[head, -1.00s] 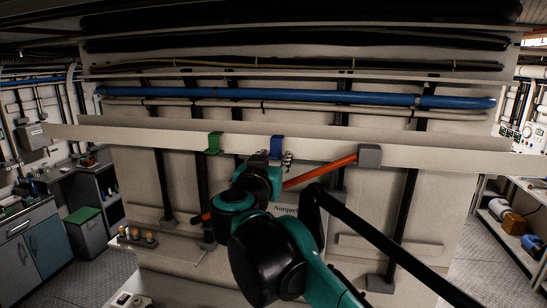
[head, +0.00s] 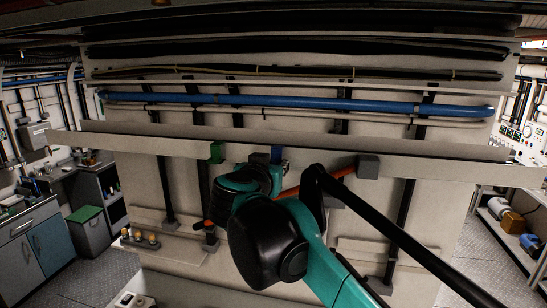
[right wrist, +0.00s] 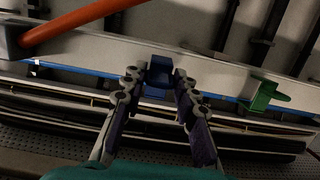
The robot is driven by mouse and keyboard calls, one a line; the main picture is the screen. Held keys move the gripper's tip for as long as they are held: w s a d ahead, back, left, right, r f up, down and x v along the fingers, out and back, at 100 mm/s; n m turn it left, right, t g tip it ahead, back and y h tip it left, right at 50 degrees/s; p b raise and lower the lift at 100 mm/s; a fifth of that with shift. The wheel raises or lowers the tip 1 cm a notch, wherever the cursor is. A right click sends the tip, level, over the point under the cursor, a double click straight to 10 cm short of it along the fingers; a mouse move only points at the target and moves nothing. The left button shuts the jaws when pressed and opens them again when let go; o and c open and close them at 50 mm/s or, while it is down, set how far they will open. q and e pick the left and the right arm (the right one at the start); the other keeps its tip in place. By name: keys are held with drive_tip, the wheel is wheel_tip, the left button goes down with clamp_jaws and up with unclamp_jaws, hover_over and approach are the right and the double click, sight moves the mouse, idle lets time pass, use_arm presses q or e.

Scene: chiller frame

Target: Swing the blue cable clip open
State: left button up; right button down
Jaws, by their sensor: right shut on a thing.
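The blue cable clip (head: 277,153) is mounted on the pale horizontal rail (head: 320,155), right of the green clip. In the right wrist view, the blue clip (right wrist: 158,72) sits between the two fingers of my right gripper (right wrist: 159,82). The gripper is shut on it, with one finger at each side. In the head view my right gripper (head: 262,160) is at the rail, just left of and below the clip's visible top. My wrist and the fingers hide the clip's lower part. My left gripper is not in view.
A green clip (head: 216,152) is on the rail to the left. A grey block (head: 368,166) to the right carries an orange bar (head: 343,171) that passes behind my arm. A blue pipe (head: 300,102) runs above. A small shelf (head: 165,240) with knobs juts out at lower left.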

sight(276, 157)
drive_tip(key=r+g+p, duration=0.1)
drive_tip(key=p, duration=0.2)
drive_tip(key=r+g+y+p, duration=0.1)
drive_tip(key=g+p, duration=0.1)
drive_tip(key=shift+s+r+p, duration=0.2)
drive_tip(key=shift+r+p, duration=0.2)
drive_tip(key=shift+r+g+p, duration=0.2)
drive_tip(key=shift+g+p, duration=0.6)
drive_tip(key=shift+p, duration=0.25)
